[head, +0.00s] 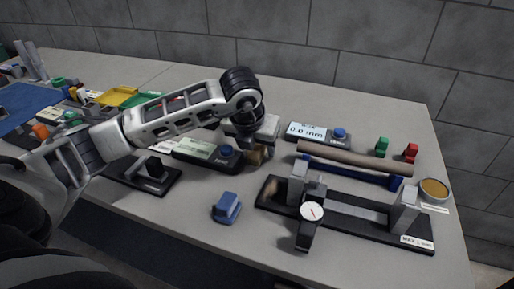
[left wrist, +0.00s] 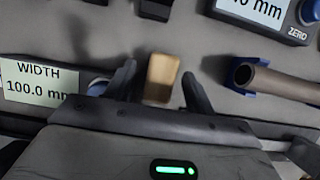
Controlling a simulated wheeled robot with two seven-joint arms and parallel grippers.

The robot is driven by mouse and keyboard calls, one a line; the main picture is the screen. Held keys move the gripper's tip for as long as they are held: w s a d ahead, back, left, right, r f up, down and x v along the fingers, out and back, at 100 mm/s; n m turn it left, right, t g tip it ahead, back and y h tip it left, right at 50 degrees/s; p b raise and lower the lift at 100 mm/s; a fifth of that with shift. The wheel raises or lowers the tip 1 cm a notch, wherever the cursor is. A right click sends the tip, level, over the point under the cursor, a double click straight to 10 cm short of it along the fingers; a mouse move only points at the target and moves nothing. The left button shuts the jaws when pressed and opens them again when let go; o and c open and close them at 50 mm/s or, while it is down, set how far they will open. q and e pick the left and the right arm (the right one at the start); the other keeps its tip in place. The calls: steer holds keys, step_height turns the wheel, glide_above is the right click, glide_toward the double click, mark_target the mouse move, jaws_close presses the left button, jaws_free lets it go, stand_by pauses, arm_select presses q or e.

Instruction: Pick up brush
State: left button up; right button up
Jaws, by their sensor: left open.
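A small tan wooden block (left wrist: 161,77), which looks like the brush, stands between the fingers of my open left gripper (left wrist: 159,80) in the left wrist view. Gaps show on both sides, so the fingers do not visibly touch it. In the head view the tan piece (head: 257,155) is partly hidden below my left gripper (head: 250,150), beside the display box with the blue knob. Its bristles cannot be made out. My right gripper is not in view.
The width display (head: 205,150) is close left of the gripper. A grey-brown tube (head: 350,158) lies on blue supports to the right. A black dial-gauge fixture (head: 345,215) and a blue block (head: 227,207) are in front. Bare table lies around the blue block.

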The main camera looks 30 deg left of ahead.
arm_select(q)
steer(key=shift+w+f, duration=0.25)
steer(key=shift+f, duration=0.35)
steer(key=c, duration=1.1)
steer(key=shift+o, duration=0.2)
steer(key=shift+r, duration=0.5)
step_height(320, 180, up, 2)
steer(key=shift+r+b, duration=0.25)
steer(key=shift+b, duration=0.3)
steer(key=s+d+r, duration=0.5)
steer(key=s+r, duration=0.4)
steer(key=s, duration=0.4)
steer(key=shift+d+r, duration=0.2)
steer(key=shift+r, duration=0.1)
